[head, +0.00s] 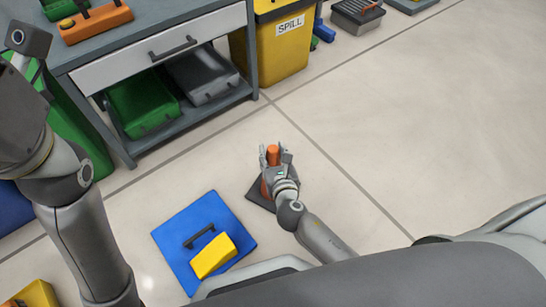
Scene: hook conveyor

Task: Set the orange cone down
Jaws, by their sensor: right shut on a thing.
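The orange cone (272,153) is in the middle of the head view, its orange top standing up between the fingers of my right gripper (274,160). My right gripper is shut on the cone. A dark square base (257,194) shows below and to the left of the fingers, partly hidden by the gripper and wrist. The cone looks about upright. I cannot tell whether its base touches the floor. My left arm stands at the left side, and its gripper does not show.
A blue mat (176,232) with a yellow block (214,257) lies left of the cone. A grey workbench (150,40) with green and grey bins stands at the back left. A yellow spill bin (285,50) is beside it. The tiled floor to the right is clear.

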